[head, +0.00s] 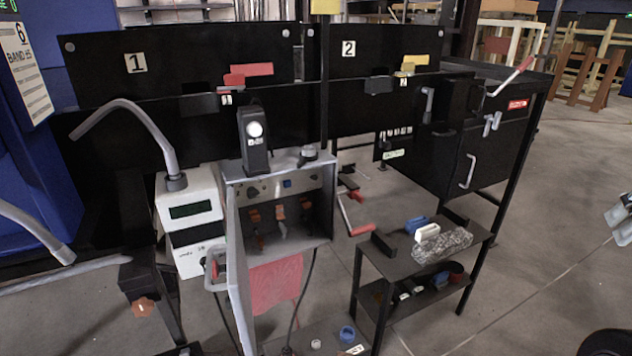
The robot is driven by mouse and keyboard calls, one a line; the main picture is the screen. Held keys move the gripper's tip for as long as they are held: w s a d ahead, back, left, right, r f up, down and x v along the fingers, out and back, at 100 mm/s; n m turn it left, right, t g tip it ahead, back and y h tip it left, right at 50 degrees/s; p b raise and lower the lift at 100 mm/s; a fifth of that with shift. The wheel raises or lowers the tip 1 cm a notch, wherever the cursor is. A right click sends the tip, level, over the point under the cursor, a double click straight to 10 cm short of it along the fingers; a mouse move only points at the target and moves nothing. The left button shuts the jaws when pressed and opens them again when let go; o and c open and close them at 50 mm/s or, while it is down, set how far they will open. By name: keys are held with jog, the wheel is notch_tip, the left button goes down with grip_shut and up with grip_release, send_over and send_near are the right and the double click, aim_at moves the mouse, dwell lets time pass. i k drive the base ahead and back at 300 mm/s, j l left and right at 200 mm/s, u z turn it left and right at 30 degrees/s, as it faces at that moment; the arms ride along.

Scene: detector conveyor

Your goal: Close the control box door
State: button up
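The grey control box (325,196) stands below the black panels, left of the picture's middle. Its front is open and shows switches with orange levers inside. Its door (238,290) swings out toward me from the box's left side and is seen nearly edge-on. A pale handle (209,284) sticks out to the left of the door, with a red part by it. What seems to be my gripper (621,218) shows only as a grey piece cut off by the right picture edge, far from the door. Whether it is open is not visible.
A white meter box (190,212) stands close left of the door. A small black table (384,262) with blue, white and speckled items stands to the right. A red cloth (276,284) hangs under the box. Open floor (545,260) lies at the right.

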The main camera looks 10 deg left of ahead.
aim_at(238, 286)
jog(key=j+u, duration=0.35)
jog(key=j, duration=0.35)
jog(key=j+u, duration=0.35)
jog(key=j, duration=0.3)
